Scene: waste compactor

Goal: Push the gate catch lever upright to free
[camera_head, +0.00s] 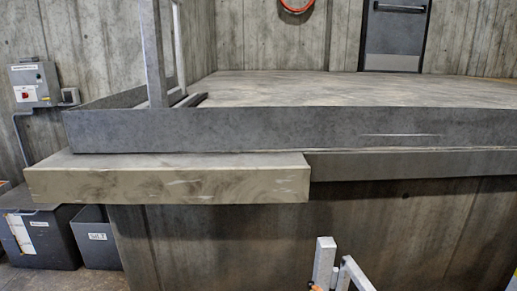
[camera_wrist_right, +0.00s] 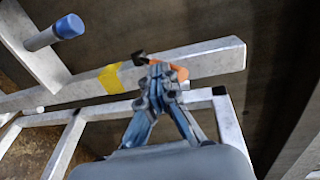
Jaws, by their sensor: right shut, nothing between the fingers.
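In the right wrist view, my right gripper (camera_wrist_right: 158,72) is shut and empty, its fingertips at a metal rail. An orange piece (camera_wrist_right: 181,73), seemingly the gate catch lever, shows right beside the fingertips and is partly hidden behind them. A small black end (camera_wrist_right: 139,58) shows just left of the fingertips. Whether the fingers touch the lever, and its exact tilt, I cannot tell. The gate's pale metal frame (camera_wrist_right: 228,125) runs below the rail. In the head view, the top of a metal post (camera_head: 324,262) shows at the bottom edge. My left gripper is not in view.
The rail carries a yellow band (camera_wrist_right: 110,79), and a blue-ended cylinder (camera_wrist_right: 55,32) is at upper left. In the head view, a concrete ledge (camera_head: 290,128) with a beige beam (camera_head: 170,184) spans the front. Grey bins (camera_head: 95,238) stand at left.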

